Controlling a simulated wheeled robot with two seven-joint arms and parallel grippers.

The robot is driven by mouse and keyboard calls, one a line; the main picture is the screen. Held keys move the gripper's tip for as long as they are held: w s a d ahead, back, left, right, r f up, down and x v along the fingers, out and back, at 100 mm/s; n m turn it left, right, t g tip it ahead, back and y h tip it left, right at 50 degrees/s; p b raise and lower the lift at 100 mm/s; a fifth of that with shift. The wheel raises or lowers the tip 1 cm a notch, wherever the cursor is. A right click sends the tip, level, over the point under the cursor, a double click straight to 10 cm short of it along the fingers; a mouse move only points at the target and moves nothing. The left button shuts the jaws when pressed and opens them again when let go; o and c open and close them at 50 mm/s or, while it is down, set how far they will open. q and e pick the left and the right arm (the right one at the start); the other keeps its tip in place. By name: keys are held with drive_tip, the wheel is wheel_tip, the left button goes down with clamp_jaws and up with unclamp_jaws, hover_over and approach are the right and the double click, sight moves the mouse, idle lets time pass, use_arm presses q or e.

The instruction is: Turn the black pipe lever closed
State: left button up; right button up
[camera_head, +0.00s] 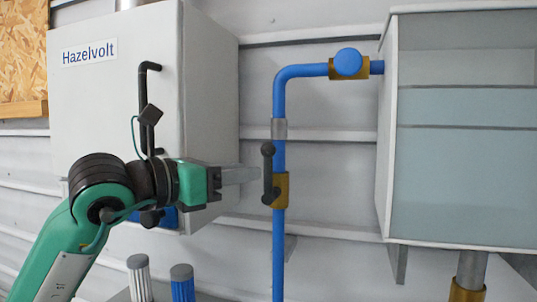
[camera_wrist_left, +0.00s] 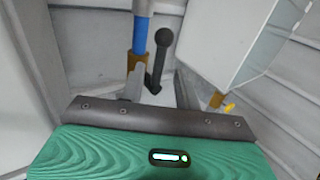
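The black lever (camera_head: 267,172) stands upright, roughly in line with the vertical blue pipe (camera_head: 279,245), with its ball end up. Its lower end is on the brass valve body (camera_head: 282,190). My left gripper (camera_head: 256,174) reaches in from the left, its fingertips close to the lever's middle. In the left wrist view, the lever (camera_wrist_left: 157,66) shows between the two spread fingers (camera_wrist_left: 158,88), with a gap on each side. Whether the tips reach past the lever is hard to tell. My right gripper is in neither view.
A white Hazelvolt cabinet (camera_head: 115,100) with a black handle (camera_head: 146,110) stands behind my left arm. A blue round knob (camera_head: 348,62) sits on the upper pipe. A translucent-fronted tank (camera_head: 465,190) stands right. Open wall space lies between pipe and tank.

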sight(265, 169)
use_arm(q)
drive_tip(key=p+x, duration=0.2)
drive_tip(key=x, duration=0.3)
drive_tip(key=shift+w+d+r, duration=0.1)
drive_tip(key=shift+w+d, duration=0.1)
drive_tip(key=shift+w+d+p, duration=0.25)
drive_tip(key=shift+d+p, duration=0.1)
drive_tip(key=shift+d, duration=0.05)
clamp_jaws()
